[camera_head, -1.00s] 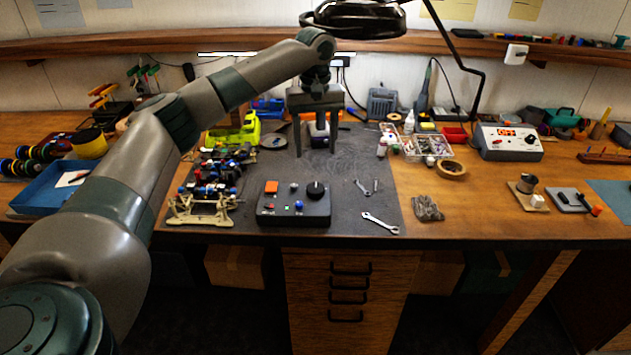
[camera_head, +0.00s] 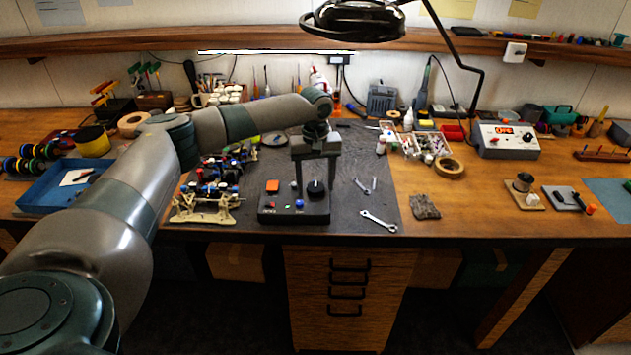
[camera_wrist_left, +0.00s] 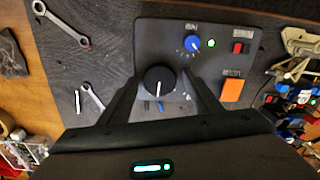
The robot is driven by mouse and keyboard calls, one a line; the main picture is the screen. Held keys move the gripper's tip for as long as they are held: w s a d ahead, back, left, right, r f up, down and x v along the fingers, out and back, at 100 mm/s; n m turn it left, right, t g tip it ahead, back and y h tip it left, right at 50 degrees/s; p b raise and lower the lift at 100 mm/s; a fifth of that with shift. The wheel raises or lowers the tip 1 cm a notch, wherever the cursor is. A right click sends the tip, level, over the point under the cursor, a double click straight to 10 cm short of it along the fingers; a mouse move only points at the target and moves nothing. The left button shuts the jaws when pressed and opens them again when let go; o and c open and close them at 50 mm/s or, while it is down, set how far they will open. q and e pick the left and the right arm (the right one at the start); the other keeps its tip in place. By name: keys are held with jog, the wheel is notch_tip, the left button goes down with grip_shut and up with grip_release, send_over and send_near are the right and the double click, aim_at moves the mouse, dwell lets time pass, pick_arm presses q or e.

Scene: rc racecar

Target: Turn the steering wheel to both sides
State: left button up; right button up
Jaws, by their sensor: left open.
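A black control box (camera_head: 280,212) lies on the dark mat near the table's front edge. Its large black knob (camera_head: 316,188), the likely steering wheel, has a white pointer line in the left wrist view (camera_wrist_left: 159,82). My left gripper (camera_head: 315,181) is open and points down over the box. Its two fingers stand on either side of the knob, with gaps visible in the wrist view. The box also has an orange button (camera_wrist_left: 232,91), a small blue knob (camera_wrist_left: 192,44) and a red switch (camera_wrist_left: 238,48). The racecar chassis (camera_head: 205,206) is left of the box.
A wrench (camera_head: 378,221) and smaller tools (camera_head: 366,186) lie right of the box. A blue tray (camera_head: 58,190) is at the left. A lamp (camera_head: 355,20) hangs above the back. A tape roll (camera_head: 449,168) and power supply (camera_head: 507,140) stand to the right.

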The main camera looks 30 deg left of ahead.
pick_arm(q)
jog(key=c, duration=1)
jog(key=shift+c, duration=0.2)
